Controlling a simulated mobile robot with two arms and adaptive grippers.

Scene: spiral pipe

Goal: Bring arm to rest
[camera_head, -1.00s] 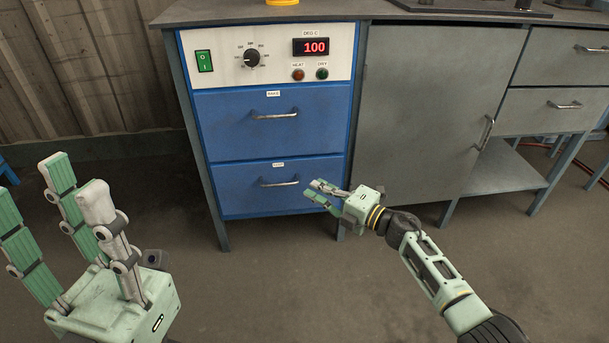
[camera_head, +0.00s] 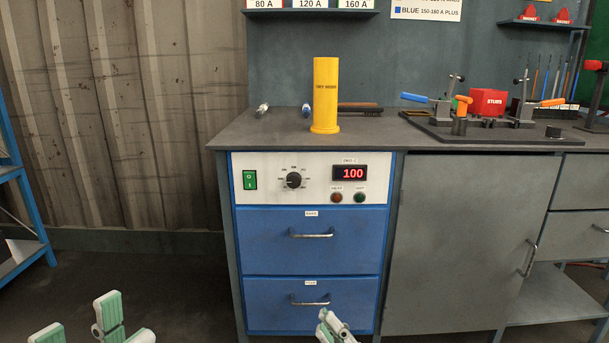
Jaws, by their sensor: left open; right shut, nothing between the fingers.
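My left gripper (camera_head: 92,326) is at the bottom left of the head view, pointing up, with its fingers apart and nothing between them. Only its upper finger parts show; its palm and arm are below the picture. My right gripper (camera_head: 330,322) is at the bottom middle, in front of the lowest blue drawer (camera_head: 300,306). Its fingers are together and empty. Its arm is cut off by the lower edge of the picture.
The blue drawer cabinet with its control panel (camera_head: 270,185) reads 100. A yellow cylinder (camera_head: 326,95) stands on the grey workbench (camera_head: 250,137). A clamp fixture with a red block (camera_head: 487,101) sits at the right. A blue shelf frame (camera_head: 22,190) is at the left edge.

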